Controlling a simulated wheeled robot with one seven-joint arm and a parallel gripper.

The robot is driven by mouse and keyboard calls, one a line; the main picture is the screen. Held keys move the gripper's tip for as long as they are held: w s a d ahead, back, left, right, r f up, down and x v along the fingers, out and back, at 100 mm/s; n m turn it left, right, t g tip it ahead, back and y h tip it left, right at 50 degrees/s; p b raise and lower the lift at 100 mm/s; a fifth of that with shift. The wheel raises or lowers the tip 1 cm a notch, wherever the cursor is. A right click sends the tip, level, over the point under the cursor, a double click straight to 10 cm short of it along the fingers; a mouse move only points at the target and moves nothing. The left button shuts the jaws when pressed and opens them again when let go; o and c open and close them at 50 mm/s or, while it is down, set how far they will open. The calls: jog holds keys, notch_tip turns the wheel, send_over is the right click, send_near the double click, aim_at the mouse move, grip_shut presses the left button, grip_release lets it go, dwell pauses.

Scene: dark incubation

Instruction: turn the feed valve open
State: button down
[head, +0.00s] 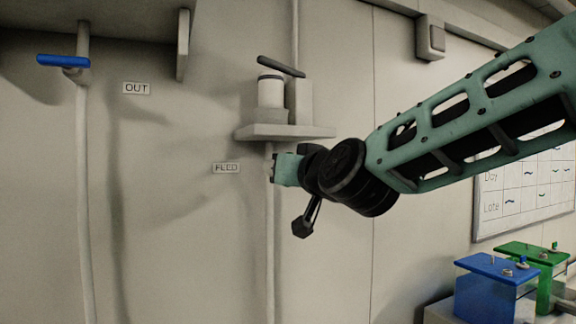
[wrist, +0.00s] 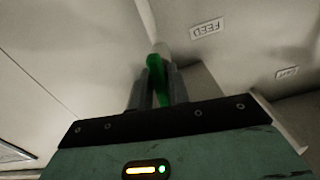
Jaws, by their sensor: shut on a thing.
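The feed valve's green handle (wrist: 155,64) shows in the wrist view between the two fingers of my gripper (wrist: 161,84), which is shut on it. In the head view my gripper (head: 275,169) is at the feed pipe (head: 270,245), just right of the FEED label (head: 226,168) and below a small shelf. The handle is hidden there behind my gripper. I cannot tell the handle's exact angle to the pipe.
The small shelf (head: 250,133) with a grey device (head: 271,93) is close above my gripper. At the left, a blue handle (head: 62,60) sits across another pipe near the OUT label (head: 136,88). Blue (head: 487,292) and green (head: 535,252) lidded boxes stand lower right.

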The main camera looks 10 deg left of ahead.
jog(key=shift+n, duration=0.6)
jog(key=shift+f, duration=0.1)
jog(key=c, duration=1.4)
grip_release()
jog(key=shift+c, duration=0.2)
jog(key=shift+s, duration=0.1)
jog(key=b+v, duration=0.3)
jog(key=v, duration=1.4)
jog(key=shift+s+d, duration=0.1)
